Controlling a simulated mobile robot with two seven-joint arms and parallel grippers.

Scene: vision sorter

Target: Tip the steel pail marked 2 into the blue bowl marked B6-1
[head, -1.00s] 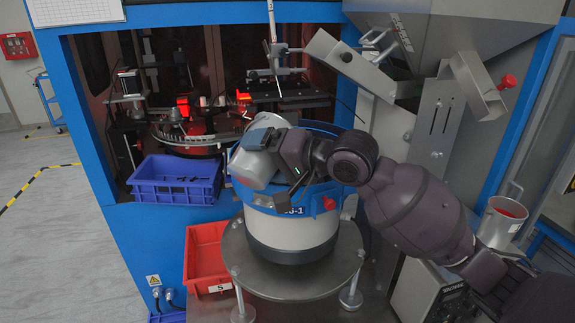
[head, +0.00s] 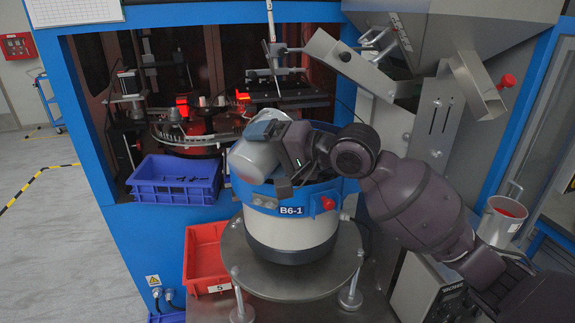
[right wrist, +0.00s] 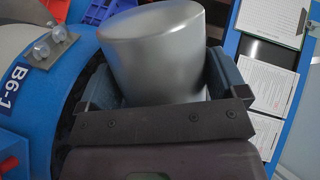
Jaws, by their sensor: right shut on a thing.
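The steel pail (head: 254,163) is tipped over the blue rim of the bowl marked B6-1 (head: 265,220), its closed end outward to the left. My right gripper (head: 268,133) is shut on it; the pail also shows between the blue finger pads in the right wrist view (right wrist: 155,50). The pail's mouth, its number and any contents are hidden from me. The bowl's blue rim and label also show at the left of the right wrist view (right wrist: 40,110). The bowl's inside is mostly hidden by my gripper and arm. My left gripper is not in view.
The bowl stands on a round metal plate (head: 300,290). A blue bin (head: 170,194) and a red bin marked 5 (head: 200,270) are left of it. Another steel pail with red contents (head: 497,226) is at the right. A metal chute (head: 345,62) hangs above.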

